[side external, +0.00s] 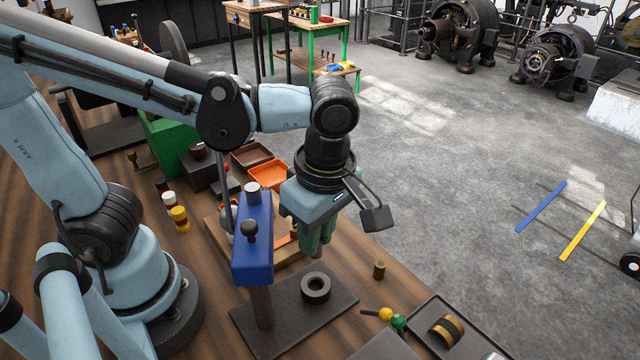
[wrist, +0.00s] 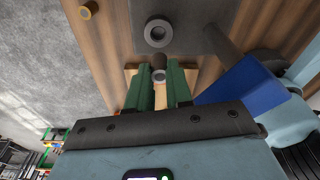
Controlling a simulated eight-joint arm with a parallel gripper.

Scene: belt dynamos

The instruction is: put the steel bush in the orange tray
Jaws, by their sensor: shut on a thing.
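My gripper (side external: 317,246) points down above the bench, right of the blue press head (side external: 253,240). The bush is hidden by the fingers in the side view. The orange tray (side external: 269,176) lies behind and left of my gripper, empty as far as I can see.
A thick dark ring (side external: 316,287) lies on the dark press plate (side external: 290,318); it also shows in the wrist view (wrist: 158,33). A brown tray (side external: 251,155) adjoins the orange one. A small brass cylinder (side external: 379,270) stands right of the plate. A dark tray (side external: 460,330) is front right.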

